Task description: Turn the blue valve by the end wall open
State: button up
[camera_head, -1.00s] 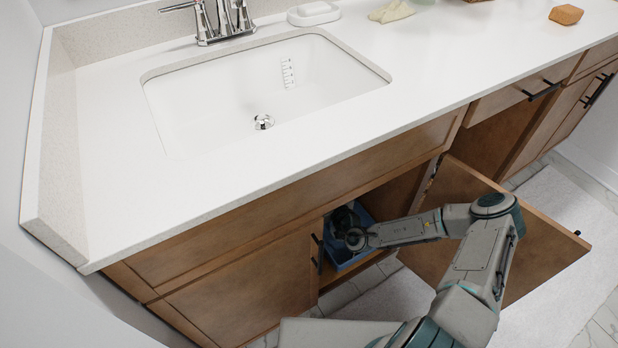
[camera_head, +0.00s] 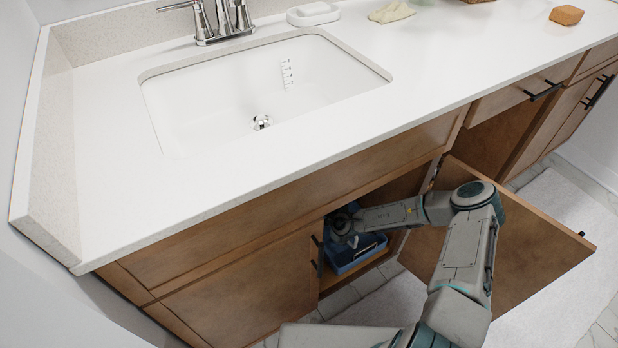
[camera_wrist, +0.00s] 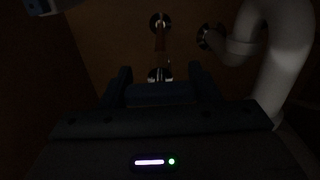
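No valve handle that I can clearly call blue shows; the cabinet interior is very dark in the wrist view. A chrome fitting (camera_wrist: 160,74) on a short pipe stands straight ahead there, below a round wall flange (camera_wrist: 160,22). It may be a valve; its handle cannot be made out. My gripper (camera_wrist: 160,78) points at it with its two dark fingers apart, one to each side of the fitting's lower end. I cannot tell whether they touch it. In the head view my arm reaches into the open cabinet under the sink, and the fingertips are hidden.
A blue bin (camera_head: 352,258) sits on the cabinet floor beneath my wrist. The open door (camera_head: 530,245) stands right of my arm. A thick white drain pipe (camera_wrist: 280,60) runs down the right of the wrist view. An unclear dark-blue object (camera_wrist: 45,5) is at its upper left.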

jog(key=shift+s, duration=0.1)
jog(key=shift+a+p, duration=0.1)
jog(key=shift+p, duration=0.2)
jog(key=shift+r+n, duration=0.1)
jog(key=shift+n, duration=0.3)
jog(key=n+p, duration=0.1)
jog(key=p, duration=0.1)
jog(key=shift+r+n+p, duration=0.1)
jog(key=shift+n+p, duration=0.2)
jog(key=shift+n, duration=0.1)
jog(key=n+p, duration=0.4)
jog(key=n, duration=0.1)
jog(key=n+p, duration=0.3)
jog(key=n, duration=0.2)
jog(key=shift+n, duration=0.4)
jog(key=shift+s+f+n+p, duration=0.15)
jog(key=shift+n+p, duration=0.3)
jog(key=shift+n, duration=0.7)
jog(key=shift+w+f+n+p, duration=0.1)
jog(key=shift+n+p, duration=0.3)
jog(key=shift+n, duration=0.75)
